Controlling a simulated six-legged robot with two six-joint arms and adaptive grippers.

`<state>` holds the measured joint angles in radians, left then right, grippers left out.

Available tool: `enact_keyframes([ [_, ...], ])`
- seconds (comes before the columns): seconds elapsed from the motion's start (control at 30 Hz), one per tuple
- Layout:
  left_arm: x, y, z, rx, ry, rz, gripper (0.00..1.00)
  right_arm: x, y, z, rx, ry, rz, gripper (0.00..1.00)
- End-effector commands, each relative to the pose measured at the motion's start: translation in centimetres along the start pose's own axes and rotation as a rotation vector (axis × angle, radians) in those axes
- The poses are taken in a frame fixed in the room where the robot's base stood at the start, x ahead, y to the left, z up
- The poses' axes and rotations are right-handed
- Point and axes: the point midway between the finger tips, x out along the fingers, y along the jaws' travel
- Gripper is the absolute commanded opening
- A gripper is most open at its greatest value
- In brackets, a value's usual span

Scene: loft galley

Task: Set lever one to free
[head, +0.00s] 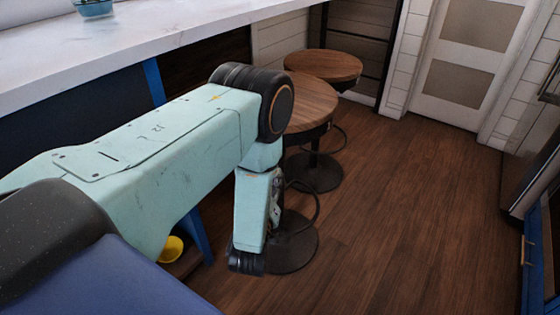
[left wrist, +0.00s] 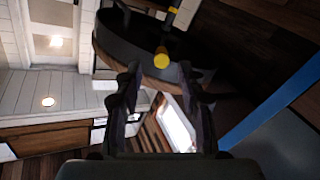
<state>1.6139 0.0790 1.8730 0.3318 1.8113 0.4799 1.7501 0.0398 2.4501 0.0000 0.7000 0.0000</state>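No lever that I can identify for certain shows in either view. In the left wrist view, a dark rod with a yellow end (left wrist: 161,58) and a yellow band higher up lies just beyond my left gripper (left wrist: 159,85). I cannot tell whether this is lever one. The two dark fingers are apart, with nothing held between them. In the head view my left arm reaches in from the left and bends down, and the fingers cannot be made out. A yellow round thing (head: 172,249) sits low under the counter, partly hidden by my arm. My right gripper is not in view.
A white counter (head: 150,38) with a blue bowl (head: 93,8) runs along the upper left. Two round wooden stools (head: 324,66) (head: 308,103) stand beside my arm. A blue post (head: 154,80) supports the counter. The wooden floor (head: 410,190) at right is clear.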

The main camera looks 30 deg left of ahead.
Motion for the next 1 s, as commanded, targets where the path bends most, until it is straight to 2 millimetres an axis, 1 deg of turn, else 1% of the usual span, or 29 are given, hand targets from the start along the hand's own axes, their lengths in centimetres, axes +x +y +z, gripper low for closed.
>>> enact_keyframes([
  [0.07, 0.2, -0.1, -0.3, -0.014, 0.011, 0.003, 0.39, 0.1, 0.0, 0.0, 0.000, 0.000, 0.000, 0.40],
  [0.17, 1.1, -0.2, -0.3, -0.020, 0.013, 0.000, 0.39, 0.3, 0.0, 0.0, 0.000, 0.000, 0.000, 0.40],
  [0.4, 4.9, -0.2, -0.2, -0.019, 0.011, 0.000, 0.39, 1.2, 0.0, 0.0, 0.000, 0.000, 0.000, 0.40],
  [0.6, 7.1, 0.0, -0.1, -0.018, 0.008, 0.002, 0.39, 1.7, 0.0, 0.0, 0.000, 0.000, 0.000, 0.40],
  [0.73, 7.7, 0.2, -0.1, -0.016, 0.006, 0.004, 0.39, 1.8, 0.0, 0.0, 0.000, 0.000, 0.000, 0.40],
  [0.97, 7.8, 0.2, -0.1, -0.016, 0.005, 0.004, 0.39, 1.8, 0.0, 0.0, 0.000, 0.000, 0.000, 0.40],
  [1.0, 7.8, 0.2, -0.1, -0.016, 0.005, 0.004, 0.38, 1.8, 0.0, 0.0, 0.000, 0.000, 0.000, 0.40],
])
